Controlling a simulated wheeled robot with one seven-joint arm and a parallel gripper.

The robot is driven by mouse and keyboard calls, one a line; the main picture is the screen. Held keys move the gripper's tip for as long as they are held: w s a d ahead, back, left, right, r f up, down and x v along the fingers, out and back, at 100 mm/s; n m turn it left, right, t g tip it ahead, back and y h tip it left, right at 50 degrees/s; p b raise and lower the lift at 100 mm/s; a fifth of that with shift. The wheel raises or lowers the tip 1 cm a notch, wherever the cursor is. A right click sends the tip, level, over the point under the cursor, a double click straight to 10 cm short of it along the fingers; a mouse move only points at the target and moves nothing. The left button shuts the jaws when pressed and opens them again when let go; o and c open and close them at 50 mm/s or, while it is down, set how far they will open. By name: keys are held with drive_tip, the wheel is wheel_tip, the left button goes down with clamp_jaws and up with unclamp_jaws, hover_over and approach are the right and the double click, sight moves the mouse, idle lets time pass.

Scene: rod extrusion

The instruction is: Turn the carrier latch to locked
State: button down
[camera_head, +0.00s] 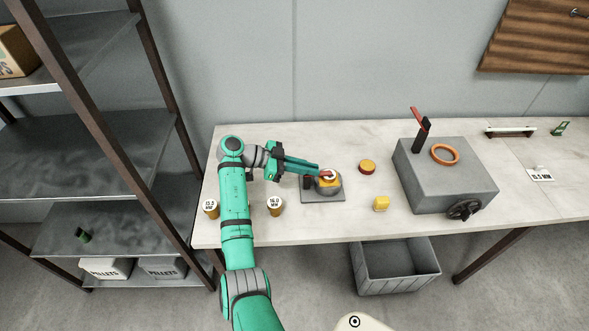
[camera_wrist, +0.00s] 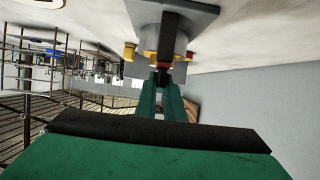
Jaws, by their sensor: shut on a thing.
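The carrier (camera_head: 336,198) is a grey square base with a round grey body, towards the left of the bench, with orange-yellow showing on top. It also shows in the wrist view (camera_wrist: 193,18). The carrier latch (camera_wrist: 167,38) is a dark bar with a reddish end, seen across the carrier in the wrist view. My gripper (camera_head: 325,174) reaches over the carrier from the left. In the wrist view its fingertips (camera_wrist: 163,80) meet at the latch's reddish end and are shut on it. My fingers partly hide the latch in the head view, so its exact angle is unclear.
A grey machine box (camera_head: 440,185) with an orange ring (camera_head: 445,154) and red lever (camera_head: 418,118) stands to the right. A grey bin (camera_head: 396,275) sits below.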

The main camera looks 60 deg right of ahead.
drive_tip(key=shift+s+d, duration=0.1)
idle(0.4)
drive_tip(key=c, duration=1.9)
unclamp_jaws()
drive_tip(key=shift+o, duration=0.2)
drive_tip(key=shift+y, duration=0.3)
drive_tip(key=v, duration=1)
drive_tip(key=shift+w+a, duration=0.2)
drive_tip(key=shift+w, duration=0.15)
